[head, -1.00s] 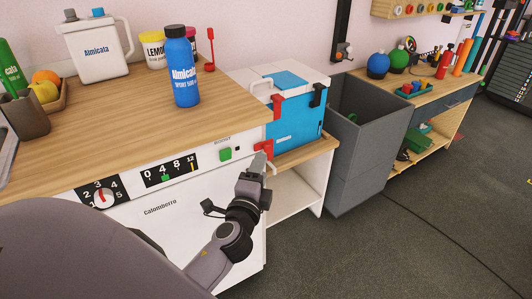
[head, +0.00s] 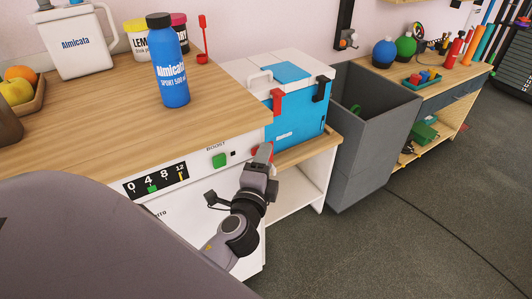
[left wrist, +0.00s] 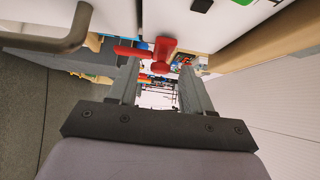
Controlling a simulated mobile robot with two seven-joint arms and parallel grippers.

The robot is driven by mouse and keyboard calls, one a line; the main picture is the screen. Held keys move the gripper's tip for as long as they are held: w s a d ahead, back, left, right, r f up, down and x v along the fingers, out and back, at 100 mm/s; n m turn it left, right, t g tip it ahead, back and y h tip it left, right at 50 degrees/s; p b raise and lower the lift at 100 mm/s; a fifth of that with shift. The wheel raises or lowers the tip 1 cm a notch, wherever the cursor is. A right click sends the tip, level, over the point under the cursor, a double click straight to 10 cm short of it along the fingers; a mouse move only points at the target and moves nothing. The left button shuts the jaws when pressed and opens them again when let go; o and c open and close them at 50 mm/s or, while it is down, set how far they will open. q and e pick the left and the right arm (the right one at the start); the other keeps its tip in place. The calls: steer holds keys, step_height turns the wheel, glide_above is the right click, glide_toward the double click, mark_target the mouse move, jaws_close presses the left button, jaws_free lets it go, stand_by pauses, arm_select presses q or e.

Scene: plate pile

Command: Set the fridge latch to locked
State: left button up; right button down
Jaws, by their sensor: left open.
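The fridge is the white cabinet front (head: 214,187) under the wooden counter, with a black slider scale and a green button. A small red latch (head: 255,148) shows at its right edge, partly hidden by my left gripper (head: 264,153). In the left wrist view the red latch (left wrist: 164,47) sits on the white panel, just beyond and between the fingertips of my left gripper (left wrist: 160,72). The fingers are apart and hold nothing; I cannot tell whether they touch the latch. My right gripper is not in view.
A curved handle (left wrist: 62,40) stands close to the left finger in the wrist view. A blue cooler box (head: 298,118) sits on a low shelf to the right, beside a grey bin (head: 362,150). A blue bottle (head: 168,70) stands on the counter. Open floor lies at right.

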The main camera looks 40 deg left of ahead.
arm_select(q)
steer(key=shift+w+a, duration=0.1)
steer(key=shift+w, duration=0.1)
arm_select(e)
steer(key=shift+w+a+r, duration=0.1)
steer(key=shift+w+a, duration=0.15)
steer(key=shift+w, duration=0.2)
arm_select(q)
jaws_close()
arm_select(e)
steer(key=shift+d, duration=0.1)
